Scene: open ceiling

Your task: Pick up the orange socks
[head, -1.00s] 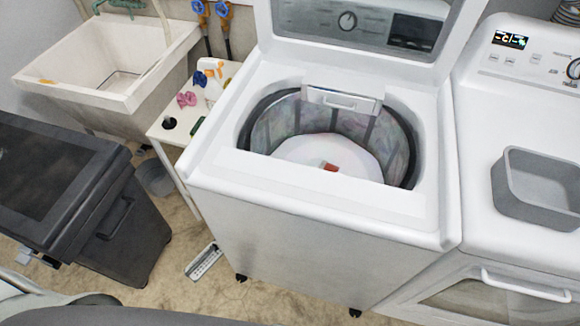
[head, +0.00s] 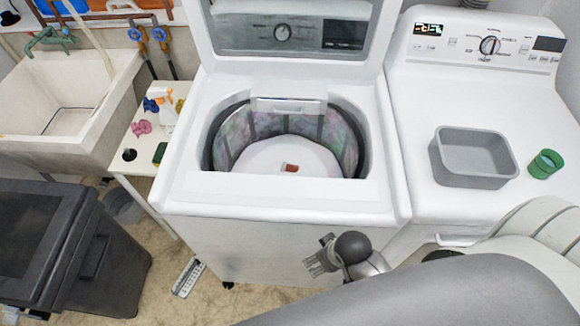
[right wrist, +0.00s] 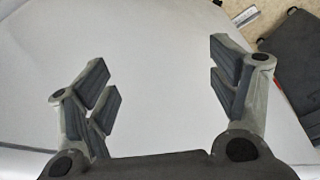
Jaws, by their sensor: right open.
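No thing in view is clearly the orange socks. A small red-orange thing (head: 290,168) lies on the white round middle of the open washer's drum; it is too small to identify. Small orange patches also show near a white bottle (head: 165,112) on the side table, by a pink bundle (head: 141,128) and a blue one (head: 150,105). My right gripper (head: 318,258) is low before the washer's front panel. In the right wrist view it (right wrist: 165,85) is open and empty, its fingers spread before a white surface. My left gripper is not in view.
The washer (head: 280,205) stands with its lid raised. A dryer (head: 420,175) at right holds a grey bin (head: 462,178) and a green cup (head: 545,164). A dark hamper (head: 115,265) and a sink (head: 110,105) stand left.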

